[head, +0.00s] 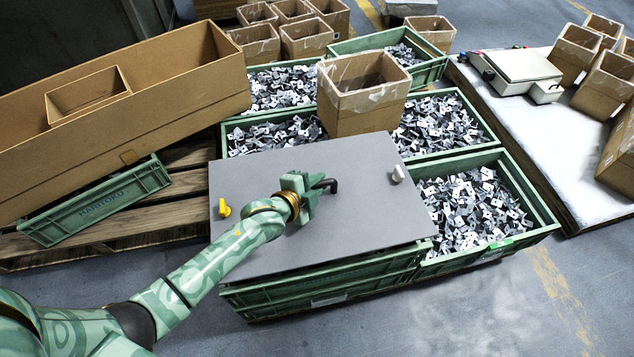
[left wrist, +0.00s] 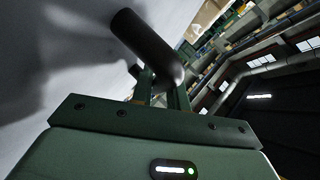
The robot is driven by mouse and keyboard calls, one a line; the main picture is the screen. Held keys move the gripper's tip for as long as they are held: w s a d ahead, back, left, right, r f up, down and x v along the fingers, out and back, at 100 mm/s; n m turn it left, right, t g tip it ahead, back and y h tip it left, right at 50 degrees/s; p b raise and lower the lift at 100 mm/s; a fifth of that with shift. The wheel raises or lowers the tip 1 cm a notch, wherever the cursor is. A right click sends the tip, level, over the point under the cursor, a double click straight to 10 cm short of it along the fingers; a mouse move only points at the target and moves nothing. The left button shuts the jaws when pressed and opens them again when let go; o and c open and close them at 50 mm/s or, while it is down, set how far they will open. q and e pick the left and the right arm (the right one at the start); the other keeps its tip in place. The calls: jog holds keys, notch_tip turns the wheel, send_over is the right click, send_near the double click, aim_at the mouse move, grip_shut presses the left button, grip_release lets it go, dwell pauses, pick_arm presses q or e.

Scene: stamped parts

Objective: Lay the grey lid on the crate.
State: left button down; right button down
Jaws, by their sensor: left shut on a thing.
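The flat grey lid (head: 270,235) lies level over the front left green crate (head: 335,282) and hides its opening. The crate's front wall shows just below the lid's front edge; I cannot tell whether lid and rim touch. My left gripper (head: 318,187) is above the middle of the lid, shut on its dark bar handle (head: 332,184). In the left wrist view the fingers (left wrist: 160,92) meet at the dark round handle (left wrist: 147,45), with the pale lid surface (left wrist: 60,60) at the left. My right gripper is not in view.
Green crates of stamped metal parts (head: 475,207) lie right and behind. A long cardboard box (head: 180,75) is at left.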

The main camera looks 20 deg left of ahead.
pick_arm(q)
jog(key=shift+w+r+p, duration=0.1)
jog(key=shift+r+p, duration=0.1)
jog(key=shift+p, duration=0.25)
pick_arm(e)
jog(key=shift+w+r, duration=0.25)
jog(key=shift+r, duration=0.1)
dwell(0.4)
